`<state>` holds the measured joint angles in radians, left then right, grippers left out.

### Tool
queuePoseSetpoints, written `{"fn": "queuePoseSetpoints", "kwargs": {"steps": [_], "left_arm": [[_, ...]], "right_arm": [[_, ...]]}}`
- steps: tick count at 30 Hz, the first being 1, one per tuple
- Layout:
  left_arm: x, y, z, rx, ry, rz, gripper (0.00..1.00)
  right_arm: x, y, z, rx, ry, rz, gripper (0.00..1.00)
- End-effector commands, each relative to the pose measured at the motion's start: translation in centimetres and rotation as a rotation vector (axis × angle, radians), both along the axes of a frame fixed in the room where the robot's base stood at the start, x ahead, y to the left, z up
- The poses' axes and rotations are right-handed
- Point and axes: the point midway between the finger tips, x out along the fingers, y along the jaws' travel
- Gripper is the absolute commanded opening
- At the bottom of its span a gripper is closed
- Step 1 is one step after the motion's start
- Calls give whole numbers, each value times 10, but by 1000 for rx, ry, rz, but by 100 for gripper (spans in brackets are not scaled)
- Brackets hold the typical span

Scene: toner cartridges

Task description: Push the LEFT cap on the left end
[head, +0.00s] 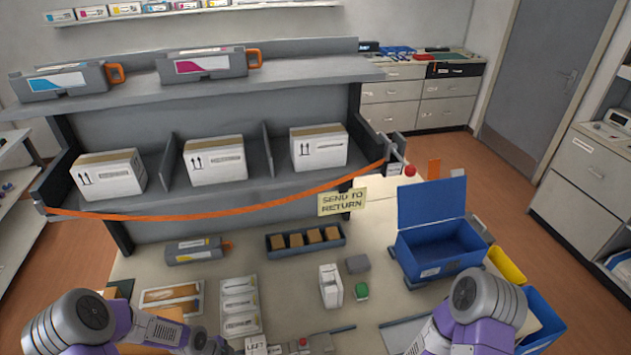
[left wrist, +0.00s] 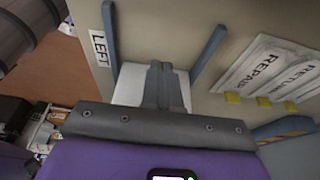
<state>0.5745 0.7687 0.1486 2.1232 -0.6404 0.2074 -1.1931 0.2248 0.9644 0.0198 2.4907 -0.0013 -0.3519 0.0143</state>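My left gripper (left wrist: 165,70) points down in the left wrist view, its two grey fingers close together with nothing visible between them. A white piece (left wrist: 132,85) shows just behind the fingers; whether they touch it, I cannot tell. In the head view the LEFT label (head: 256,344) is at the bottom edge, right of my left gripper (head: 215,345). A grey cartridge with an orange handle (head: 195,251) lies farther back on the table. I cannot make out the caps clearly. My right gripper is out of view.
A blue bin with raised lid (head: 433,262) stands at the right. A dark tray (head: 278,254) holds several brown blocks. A white box (head: 330,286) and a green item (head: 361,291) stand mid-table.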

Motion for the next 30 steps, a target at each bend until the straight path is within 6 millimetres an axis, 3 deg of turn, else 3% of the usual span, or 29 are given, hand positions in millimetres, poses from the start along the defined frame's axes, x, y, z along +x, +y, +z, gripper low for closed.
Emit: {"fn": "queuePoseSetpoints", "kwargs": {"steps": [6,17,30], "left_arm": [[-3,13,1,0,-1,-1,0],[-3,14,1,0,-1,-2,0],[-3,13,41,0,0,-1,0]], "right_arm": [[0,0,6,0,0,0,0],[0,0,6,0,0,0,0],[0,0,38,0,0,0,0]]}}
